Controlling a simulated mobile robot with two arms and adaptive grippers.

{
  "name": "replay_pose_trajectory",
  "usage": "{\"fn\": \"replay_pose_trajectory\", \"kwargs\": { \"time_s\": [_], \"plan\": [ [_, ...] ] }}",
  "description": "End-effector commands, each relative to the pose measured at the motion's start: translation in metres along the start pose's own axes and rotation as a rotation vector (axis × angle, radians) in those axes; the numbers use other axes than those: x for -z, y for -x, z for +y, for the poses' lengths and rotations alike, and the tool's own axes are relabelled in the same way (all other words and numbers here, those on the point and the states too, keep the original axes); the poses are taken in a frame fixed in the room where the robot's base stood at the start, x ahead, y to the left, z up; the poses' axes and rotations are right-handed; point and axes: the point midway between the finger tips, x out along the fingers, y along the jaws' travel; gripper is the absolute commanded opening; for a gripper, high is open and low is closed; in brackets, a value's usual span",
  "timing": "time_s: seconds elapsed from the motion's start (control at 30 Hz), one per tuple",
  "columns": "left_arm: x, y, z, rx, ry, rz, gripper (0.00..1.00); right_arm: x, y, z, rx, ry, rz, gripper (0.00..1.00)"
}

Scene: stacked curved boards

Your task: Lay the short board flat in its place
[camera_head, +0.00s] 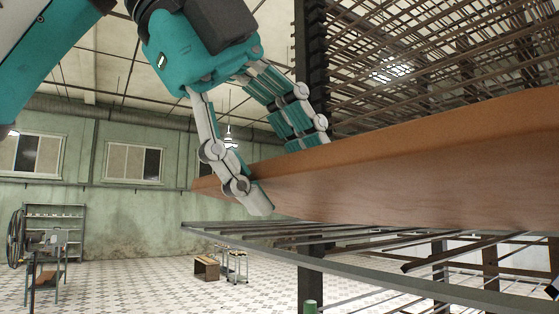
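A long brown wooden board (400,175) runs from the middle of the head view out past the right edge. Its far left end tapers behind my gripper. My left gripper (283,172) comes down from above and straddles the board near that end. One finger lies against the near face and the other reaches over the top edge to the far side, where its tip is hidden. The fingers look closed on the board. The board appears to be above the metal rack, and I cannot tell whether it touches it. My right gripper cannot be made out.
A metal rack (250,232) with open slats lies under the board. A tall rack of many bars (430,60) stands behind it.

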Motion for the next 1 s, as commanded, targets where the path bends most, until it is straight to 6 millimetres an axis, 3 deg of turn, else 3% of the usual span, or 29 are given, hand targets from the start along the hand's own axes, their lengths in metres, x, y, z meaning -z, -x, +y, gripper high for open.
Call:
{"fn": "replay_pose_trajectory", "kwargs": {
  "time_s": [1.0],
  "plan": [
    [-0.0001,0.0068,-0.0003,0.002,0.001,0.000,0.53,0.0001,0.0001,-0.0006,0.001,0.000,0.000,0.40]
  ]
}}
